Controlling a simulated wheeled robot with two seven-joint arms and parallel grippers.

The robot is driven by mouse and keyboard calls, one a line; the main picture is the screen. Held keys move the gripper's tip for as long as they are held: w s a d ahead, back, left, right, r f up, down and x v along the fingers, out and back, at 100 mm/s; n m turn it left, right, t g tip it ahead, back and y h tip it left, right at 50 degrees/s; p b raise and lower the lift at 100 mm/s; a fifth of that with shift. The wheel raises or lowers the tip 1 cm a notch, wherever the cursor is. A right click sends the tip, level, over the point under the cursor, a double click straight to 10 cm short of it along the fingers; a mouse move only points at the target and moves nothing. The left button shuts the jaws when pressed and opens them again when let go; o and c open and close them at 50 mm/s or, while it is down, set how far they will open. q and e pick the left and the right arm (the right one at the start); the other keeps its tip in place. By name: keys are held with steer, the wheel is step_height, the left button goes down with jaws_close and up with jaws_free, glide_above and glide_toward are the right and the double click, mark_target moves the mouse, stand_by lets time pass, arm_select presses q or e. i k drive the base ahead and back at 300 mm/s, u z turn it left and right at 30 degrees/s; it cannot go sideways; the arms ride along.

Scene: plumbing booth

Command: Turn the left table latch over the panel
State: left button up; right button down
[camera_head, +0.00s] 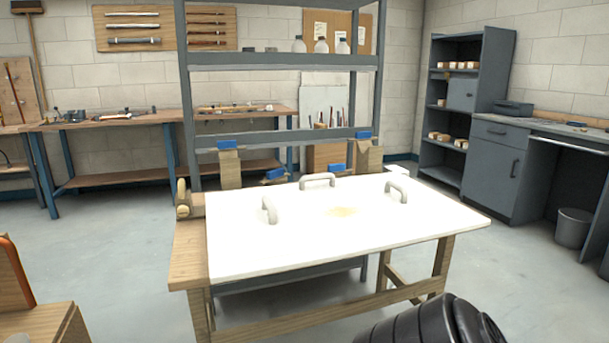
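A white panel (330,235) lies flat on a wooden table (188,255). It bears three grey handles: one at the left (269,210), one at the back (317,180) and one at the right (397,190). A tan latch-like piece (183,198) stands upright at the table's left end, beside the panel's back-left corner and not over it. I cannot tell for sure that it is the left latch. Neither gripper's fingers show. A black ribbed part at the bottom right looks like my own arm.
Wooden posts with blue tops, a left one (230,168) and a right one (369,160), stand behind the panel. A grey shelf rack (283,60) rises behind them. A wooden piece (40,320) stands at the bottom left.

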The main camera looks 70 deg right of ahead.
mark_target(277, 173)
steer(key=k, duration=0.65)
steer(key=z, duration=0.8)
